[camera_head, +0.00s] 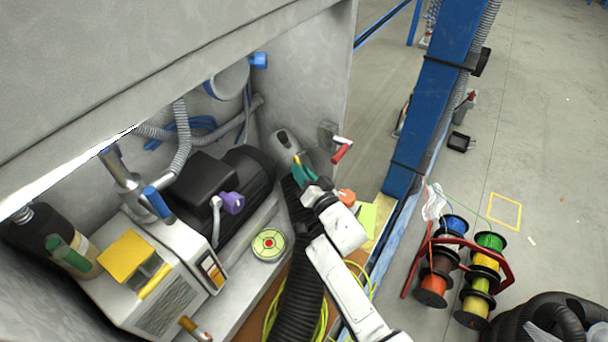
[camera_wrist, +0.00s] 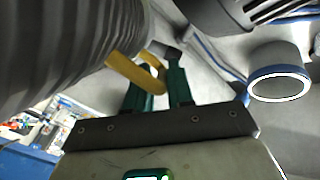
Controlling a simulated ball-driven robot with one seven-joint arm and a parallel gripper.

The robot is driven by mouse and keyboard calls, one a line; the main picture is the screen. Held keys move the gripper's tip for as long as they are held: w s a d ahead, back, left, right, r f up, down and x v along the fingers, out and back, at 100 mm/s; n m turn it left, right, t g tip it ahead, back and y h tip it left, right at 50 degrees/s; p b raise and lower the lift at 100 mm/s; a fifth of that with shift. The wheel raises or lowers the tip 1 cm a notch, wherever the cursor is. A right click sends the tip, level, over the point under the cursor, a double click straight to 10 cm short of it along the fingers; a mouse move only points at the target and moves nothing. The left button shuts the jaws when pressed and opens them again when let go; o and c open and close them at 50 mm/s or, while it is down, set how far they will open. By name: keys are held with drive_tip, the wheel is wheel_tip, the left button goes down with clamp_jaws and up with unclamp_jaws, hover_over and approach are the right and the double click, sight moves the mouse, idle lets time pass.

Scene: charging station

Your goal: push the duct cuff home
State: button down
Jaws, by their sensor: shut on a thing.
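A thick black ribbed duct (camera_head: 298,295) rises to the right of the motor. It also fills the upper left of the wrist view (camera_wrist: 60,45). A yellow tab (camera_wrist: 128,70) stands out beside the duct; I cannot tell clearly how it joins the cuff. My gripper (camera_head: 301,170) has green fingers and is shut on the yellow tab; the fingers also show in the wrist view (camera_wrist: 160,82). A grey rounded piece (camera_head: 284,140) is just beyond the fingers. A grey pipe stub with a blue rim (camera_wrist: 282,80) is at the right of the wrist view, apart from the fingers.
A black motor (camera_head: 215,190) and a beige pump unit (camera_head: 165,275) crowd the left side of the enclosure. A red-handled valve (camera_head: 341,152) is close right of my gripper. A blue post (camera_head: 430,100) and cable reels (camera_head: 482,260) stand outside; open floor lies farther right.

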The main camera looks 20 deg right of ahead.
drive_tip(key=c, duration=1.4)
unclamp_jaws()
drive_tip(key=shift+w+a+r, duration=0.2)
drive_tip(key=shift+a+r, duration=0.1)
drive_tip(key=shift+r, duration=0.05)
drive_tip(key=shift+o, duration=1.3)
drive_tip(key=shift+w+f, duration=0.1)
drive_tip(key=shift+f, duration=0.05)
drive_tip(key=shift+f, duration=0.1)
drive_tip(key=shift+s+d, duration=0.15)
drive_tip(key=shift+s, duration=0.25)
drive_tip(key=s, duration=0.3)
drive_tip(key=s+p, duration=0.1)
drive_tip(key=s, duration=0.2)
drive_tip(key=s+d+p, duration=0.1)
drive_tip(key=s, duration=0.3)
drive_tip(key=shift+d, duration=0.1)
